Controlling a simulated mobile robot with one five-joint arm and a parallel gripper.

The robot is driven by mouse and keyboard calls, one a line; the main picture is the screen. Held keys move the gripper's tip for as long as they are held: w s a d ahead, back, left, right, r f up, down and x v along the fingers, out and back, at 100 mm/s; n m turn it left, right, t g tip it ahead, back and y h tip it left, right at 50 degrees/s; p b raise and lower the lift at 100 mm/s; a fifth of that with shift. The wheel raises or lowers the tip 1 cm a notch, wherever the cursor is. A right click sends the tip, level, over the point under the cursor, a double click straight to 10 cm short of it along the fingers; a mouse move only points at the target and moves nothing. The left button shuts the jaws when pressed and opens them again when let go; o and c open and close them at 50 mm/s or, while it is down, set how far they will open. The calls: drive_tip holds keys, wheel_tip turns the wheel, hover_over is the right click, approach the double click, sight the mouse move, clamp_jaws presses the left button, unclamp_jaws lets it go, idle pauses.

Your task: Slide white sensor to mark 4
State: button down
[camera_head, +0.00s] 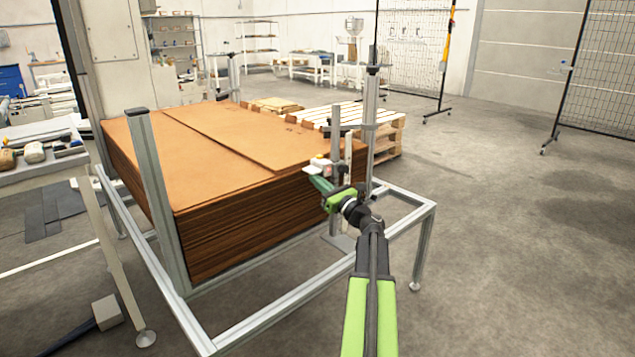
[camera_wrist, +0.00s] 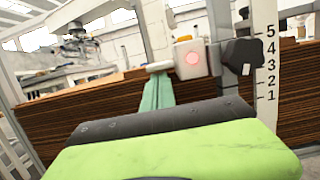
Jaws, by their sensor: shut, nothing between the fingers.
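The white sensor (camera_wrist: 190,58) is a small box with a round reddish lens; it also shows in the head view (camera_head: 318,166). A black clamp (camera_wrist: 240,60) joins its right side, by a white scale (camera_wrist: 268,50) with black numbers 1 to 5, 5 on top. In the wrist picture the clamp lies roughly beside 3 to 4; the exact mark is unclear. My gripper (camera_wrist: 158,80) is shut and empty, its green fingers pointing to the sensor's lower left. A short white piece (camera_wrist: 160,66) shows at their tips. Whether they touch the sensor is unclear.
A tall stack of brown cardboard sheets (camera_head: 240,205) stands in a metal frame (camera_head: 270,308) left of and behind the sensor post. Wooden pallets (camera_head: 385,132) lie behind. A side table (camera_head: 45,165) with tools is at far left.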

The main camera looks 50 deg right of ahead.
drive_tip(key=shift+f, duration=0.15)
drive_tip(key=s+f+b, duration=0.6)
drive_tip(key=s, duration=0.3)
drive_tip(key=shift+s+a, duration=0.35)
drive_tip(key=shift+s, duration=0.05)
drive_tip(key=shift+f, duration=0.1)
